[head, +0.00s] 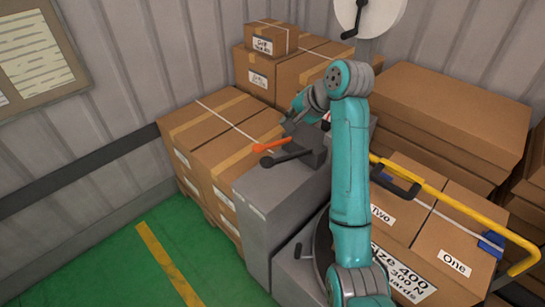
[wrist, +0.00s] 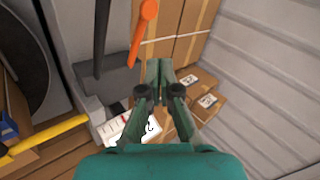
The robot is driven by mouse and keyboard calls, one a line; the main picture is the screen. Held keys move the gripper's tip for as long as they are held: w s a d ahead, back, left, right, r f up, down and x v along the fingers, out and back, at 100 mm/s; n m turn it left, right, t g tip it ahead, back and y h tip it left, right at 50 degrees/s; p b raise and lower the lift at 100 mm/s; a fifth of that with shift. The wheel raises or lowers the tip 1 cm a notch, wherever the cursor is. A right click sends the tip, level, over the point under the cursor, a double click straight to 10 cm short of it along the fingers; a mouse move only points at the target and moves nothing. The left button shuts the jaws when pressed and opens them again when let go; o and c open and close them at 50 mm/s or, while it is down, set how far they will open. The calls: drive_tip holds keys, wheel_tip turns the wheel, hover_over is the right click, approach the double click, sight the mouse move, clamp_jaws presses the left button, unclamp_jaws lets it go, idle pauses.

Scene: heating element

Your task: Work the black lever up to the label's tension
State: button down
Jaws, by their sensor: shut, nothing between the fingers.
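The black lever (head: 283,159) sticks out to the left from a dark grey tool head on top of a grey cabinet (head: 262,195). An orange lever (head: 271,147) lies just beside it. In the wrist view the black lever (wrist: 101,38) and the orange lever (wrist: 143,30) show at the top, left of and beyond my fingertips. My gripper (wrist: 159,66) is shut and empty, apart from both levers. The label (head: 400,272) on the front carton reads "Size 400" and "300 N", with part of its text hidden by my arm.
Strapped cartons (head: 215,135) stand left of and behind the cabinet. A yellow bar (head: 455,205) with a black handle crosses the right side above more cartons. A white reel (head: 372,14) is at the top. Green floor is open at left.

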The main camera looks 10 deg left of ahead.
drive_tip(key=shift+r, duration=0.5)
hover_over(277, 160)
drive_tip(key=shift+f, duration=4.05)
drive_tip(key=shift+f, duration=0.1)
drive_tip(key=shift+s+f, duration=0.1)
drive_tip(key=shift+f, duration=0.2)
